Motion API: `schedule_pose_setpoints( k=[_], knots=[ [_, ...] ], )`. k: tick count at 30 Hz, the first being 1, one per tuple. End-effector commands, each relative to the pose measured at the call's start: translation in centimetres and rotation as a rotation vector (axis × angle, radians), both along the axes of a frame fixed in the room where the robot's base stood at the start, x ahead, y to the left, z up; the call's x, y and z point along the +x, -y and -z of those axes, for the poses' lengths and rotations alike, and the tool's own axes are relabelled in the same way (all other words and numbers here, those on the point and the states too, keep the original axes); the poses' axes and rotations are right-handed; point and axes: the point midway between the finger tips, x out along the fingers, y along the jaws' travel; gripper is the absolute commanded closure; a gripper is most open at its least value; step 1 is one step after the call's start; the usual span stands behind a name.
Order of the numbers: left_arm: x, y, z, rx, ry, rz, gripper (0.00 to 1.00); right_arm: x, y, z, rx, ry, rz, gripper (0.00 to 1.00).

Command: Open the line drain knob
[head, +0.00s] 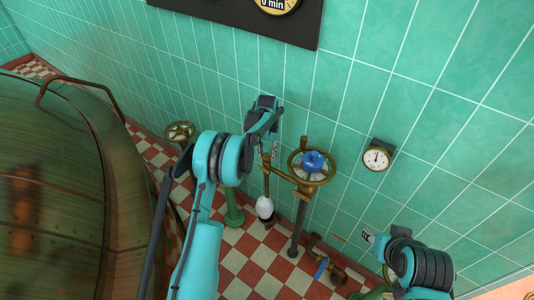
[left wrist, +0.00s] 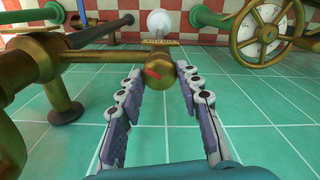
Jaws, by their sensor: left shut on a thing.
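My left gripper (head: 270,138) is at the green tiled wall, at the end of my teal left arm. In the left wrist view, its two padded fingers (left wrist: 160,90) stand on either side of a round brass knob (left wrist: 155,76) with a red mark on its face. The gripper is shut on this knob, which sits on a brass pipe fitting. A small label plate (left wrist: 160,42) lies just beyond the knob; its text is too small to read. In the head view the gripper mostly hides the knob.
A brass handwheel with a blue centre (head: 312,162) is close right of my left gripper. A white bulb-shaped piece (head: 265,208) hangs below. A gauge (head: 377,158) is on the wall. A large copper kettle (head: 60,190) fills the left. Pipes (head: 328,262) run low near the checkered floor.

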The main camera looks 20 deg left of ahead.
Motion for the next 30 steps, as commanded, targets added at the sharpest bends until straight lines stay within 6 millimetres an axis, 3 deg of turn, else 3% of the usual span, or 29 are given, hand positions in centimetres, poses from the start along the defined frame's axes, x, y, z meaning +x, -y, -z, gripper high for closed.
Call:
schedule_pose_setpoints(
  k=[15, 30],
  knots=[
    [0.01, -0.07, 0.01, 0.000, 0.000, -0.420, 0.94, 0.00, 0.00, 0.01, 0.000, 0.000, 0.000, 0.60],
    [-0.01, -0.08, 0.01, 0.000, 0.000, -0.561, 0.94, 0.00, 0.00, 0.01, 0.000, 0.000, 0.000, 0.60]
  ],
)
